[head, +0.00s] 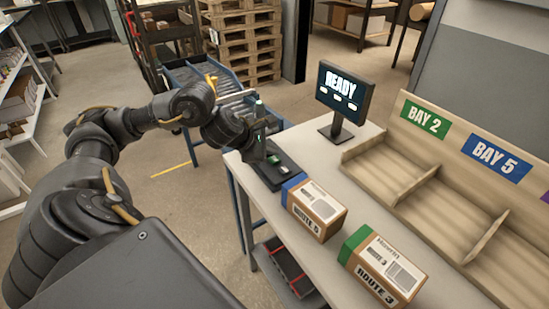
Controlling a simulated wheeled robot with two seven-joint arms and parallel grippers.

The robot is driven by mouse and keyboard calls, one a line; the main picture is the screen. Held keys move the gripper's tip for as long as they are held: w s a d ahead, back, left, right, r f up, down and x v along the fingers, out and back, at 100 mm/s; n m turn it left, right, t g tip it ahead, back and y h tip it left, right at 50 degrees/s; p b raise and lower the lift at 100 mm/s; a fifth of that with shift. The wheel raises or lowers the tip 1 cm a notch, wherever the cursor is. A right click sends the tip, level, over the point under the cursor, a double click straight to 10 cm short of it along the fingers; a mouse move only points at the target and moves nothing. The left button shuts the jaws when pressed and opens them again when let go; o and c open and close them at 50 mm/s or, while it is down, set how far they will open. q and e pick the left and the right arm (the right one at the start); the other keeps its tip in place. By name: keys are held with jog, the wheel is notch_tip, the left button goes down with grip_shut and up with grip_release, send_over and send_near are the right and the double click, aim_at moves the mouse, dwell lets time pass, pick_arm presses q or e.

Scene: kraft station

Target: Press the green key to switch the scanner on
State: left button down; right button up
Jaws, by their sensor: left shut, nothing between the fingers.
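The scanner's dark base (286,178) sits on the near left end of the white table. Small pale and greenish keys (273,160) show on it, partly covered by my gripper; I cannot tell for sure which is the green key. My left gripper (259,153) is shut and empty, pointing down right at the scanner's keys. I cannot tell whether its fingertips touch a key. A small green light (259,106) shows just behind the gripper. A screen on a stand (345,90) reads "READY". My right gripper is not in view.
Two cartons lie on the table (335,229): a blue-ended one marked "ROUTE 5" (315,208) and a green-ended one marked "ROUTE 3" (381,266). A wooden sorting rack with "BAY 2" and "BAY 5" (465,150) stands at right. A blue-framed roller conveyor (190,76) stands behind my arm.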

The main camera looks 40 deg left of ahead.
aim_at(271, 160)
pick_arm(q)
jog(key=shift+r+p, duration=2)
jog(key=shift+r, duration=0.5)
